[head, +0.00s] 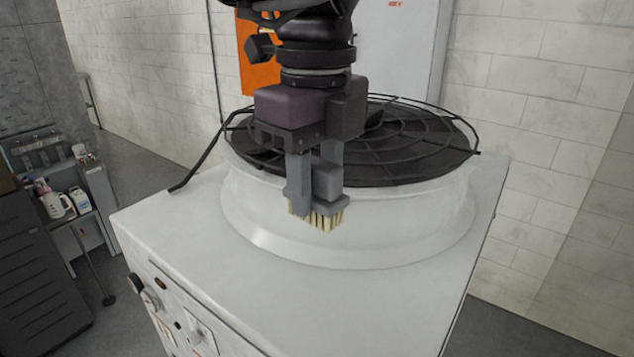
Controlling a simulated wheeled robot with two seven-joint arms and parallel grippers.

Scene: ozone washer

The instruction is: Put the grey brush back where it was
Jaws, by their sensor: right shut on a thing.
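The grey brush (327,184) has a grey block body and pale yellow bristles that point down. My right gripper (314,188) comes from the top of the head view and points down. Its two grey fingers are shut on the brush body. The brush hangs in front of the white round fan housing, over the white top of the machine (330,290). I cannot tell how far the bristles are above that top. My left gripper is not in view.
A black wire fan guard (430,150) lies on the round white housing (430,215) behind the gripper. A black bar (200,160) slants down at its left. Knobs (150,300) are on the machine's front. A shelf with bottles (60,203) stands far left. The top's front is clear.

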